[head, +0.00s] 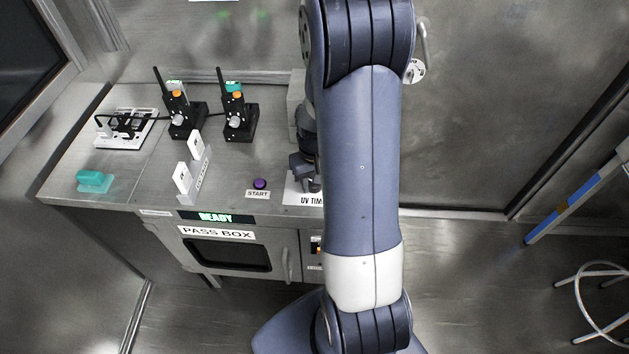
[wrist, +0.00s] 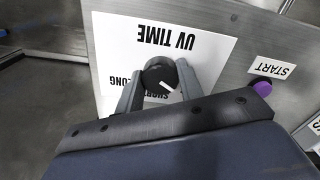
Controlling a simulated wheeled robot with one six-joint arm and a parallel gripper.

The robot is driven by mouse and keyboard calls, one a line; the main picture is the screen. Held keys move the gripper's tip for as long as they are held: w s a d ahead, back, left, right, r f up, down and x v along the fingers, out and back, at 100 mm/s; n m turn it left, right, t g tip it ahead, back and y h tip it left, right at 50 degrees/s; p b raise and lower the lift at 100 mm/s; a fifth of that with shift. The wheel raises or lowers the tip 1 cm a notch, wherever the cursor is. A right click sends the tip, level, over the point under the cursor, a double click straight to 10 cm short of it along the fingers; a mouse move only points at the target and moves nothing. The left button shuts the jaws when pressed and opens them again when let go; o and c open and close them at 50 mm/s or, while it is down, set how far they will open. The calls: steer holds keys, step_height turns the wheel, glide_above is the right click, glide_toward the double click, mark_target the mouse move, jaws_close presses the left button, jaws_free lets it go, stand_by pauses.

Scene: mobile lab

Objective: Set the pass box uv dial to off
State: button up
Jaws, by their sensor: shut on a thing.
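The UV dial (wrist: 159,73) is a round black knob with a white pointer line, on a white plate (wrist: 215,50) that reads "UV TIME" upside down in the wrist view. Its pointer line aims to the lower right in that view. My gripper (wrist: 158,84) is shut on the dial, one finger on each side. "LONG" shows left of the dial and "SHORT" partly below it; no "OFF" mark is visible. In the head view my gripper (head: 305,172) is over the plate (head: 296,196), and my arm hides the dial and part of the plate.
A purple START button (wrist: 263,88) is beside the plate; it also shows in the head view (head: 260,183). Two radio-like black devices (head: 184,118) (head: 238,120) stand farther back.

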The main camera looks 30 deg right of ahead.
stand_by(0.4)
steer(key=o, duration=1)
step_height(320, 180, up, 11)
steer(key=shift+f, duration=0.1)
step_height(320, 180, down, 11)
steer(key=shift+r, duration=0.2)
steer(key=shift+f, duration=0.1)
stand_by(0.3)
stand_by(0.4)
